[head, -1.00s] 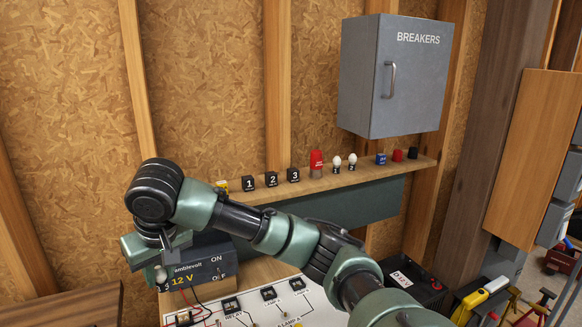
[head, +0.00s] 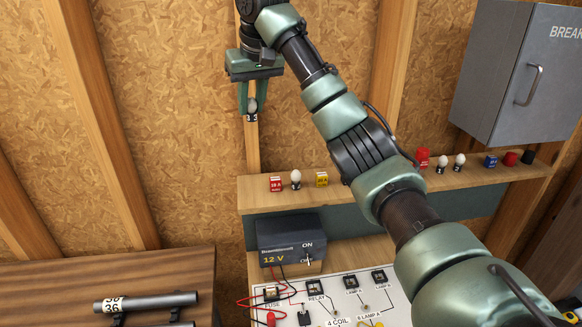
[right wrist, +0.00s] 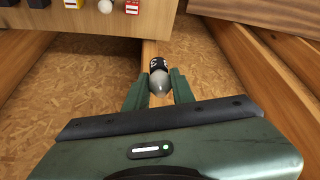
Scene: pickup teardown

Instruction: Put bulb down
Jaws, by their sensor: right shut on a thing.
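My right gripper (head: 250,112) is shut on a bulb (head: 251,105) with a pale glass part and a dark, number-marked base. It holds the bulb in the air, above the left end of the wooden shelf (head: 252,202). In the right wrist view the bulb (right wrist: 158,82) sits between the fingertips, its glass toward the camera and its dark base away. Another white bulb (head: 295,178) stands on the shelf between a red block and a yellow block. Two more bulbs (head: 442,164) stand farther right on the shelf. My left gripper is not in view.
On the shelf are a red block (head: 275,184), a yellow block (head: 321,179), a red item (head: 422,158) and a blue block (head: 490,161). Below are a 12 V supply (head: 290,240) and a white circuit board (head: 350,300). A grey breaker box (head: 500,80) hangs at right.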

